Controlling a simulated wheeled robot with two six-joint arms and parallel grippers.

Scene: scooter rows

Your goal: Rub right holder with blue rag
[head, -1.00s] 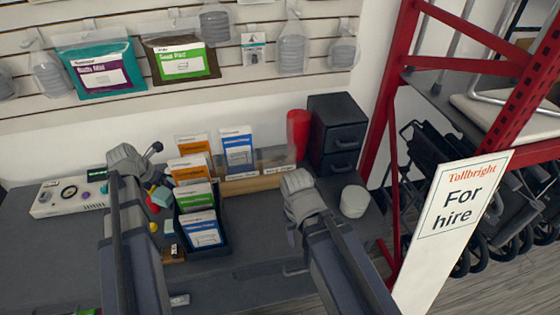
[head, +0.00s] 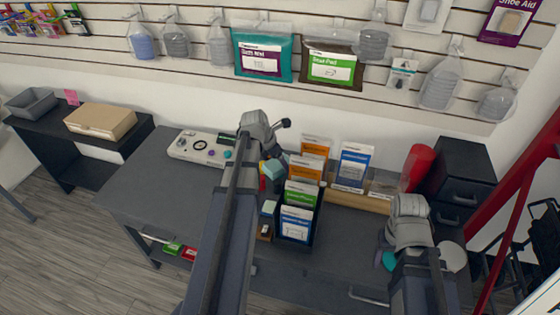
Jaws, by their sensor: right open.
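A black holder (head: 318,235) with orange, green and blue-fronted leaflets stands mid-desk. To its right, a wooden holder (head: 362,202) carries a blue-and-white leaflet. A pale teal item (head: 273,168) lies just below my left gripper (head: 268,150), left of the black holder; I cannot tell if it is cloth or if they touch. My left gripper's fingers are hidden, so its opening is unclear. My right gripper (head: 384,245) is open over the desk, right of the holders. A teal-blue patch (head: 389,261), perhaps a rag, shows beside it, mostly hidden by my arm.
A red cylinder (head: 417,167) stands behind my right gripper, beside dark drawers (head: 459,185). A pale round tub (head: 453,257) is at right. A white device (head: 198,148) sits at left. A red rack (head: 515,200) bounds the right. Slatwall packets hang behind.

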